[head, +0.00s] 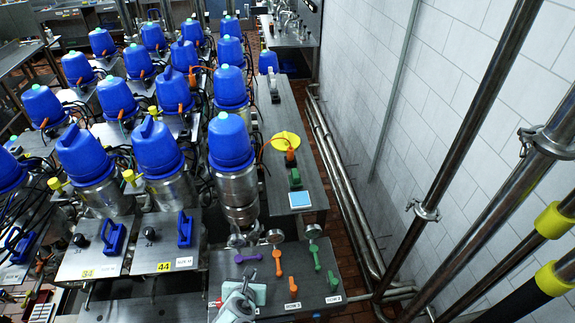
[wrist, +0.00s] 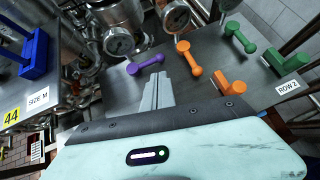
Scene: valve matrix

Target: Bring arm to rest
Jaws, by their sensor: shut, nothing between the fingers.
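My gripper (head: 246,287) is at the lower middle of the head view, over the left part of the steel panel (head: 330,262) with the coloured handles. In the wrist view its fingers (wrist: 161,78) are together and empty, pointing at the panel near the purple handle (wrist: 146,65). The purple handle also shows in the head view (head: 248,257). An orange handle (wrist: 188,58) and a green handle (wrist: 240,38) lie to the right of the fingers, apart from them. The gripper's pale body covers the lower part of the wrist view and hides the panel's near side.
Rows of blue-capped valves (head: 231,142) stand behind and left. Round gauges (head: 274,236) sit at the panel's back edge. A side bench (head: 307,217) holds a yellow disc (head: 285,139). Steel pipes (head: 465,130) run along the tiled wall at right.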

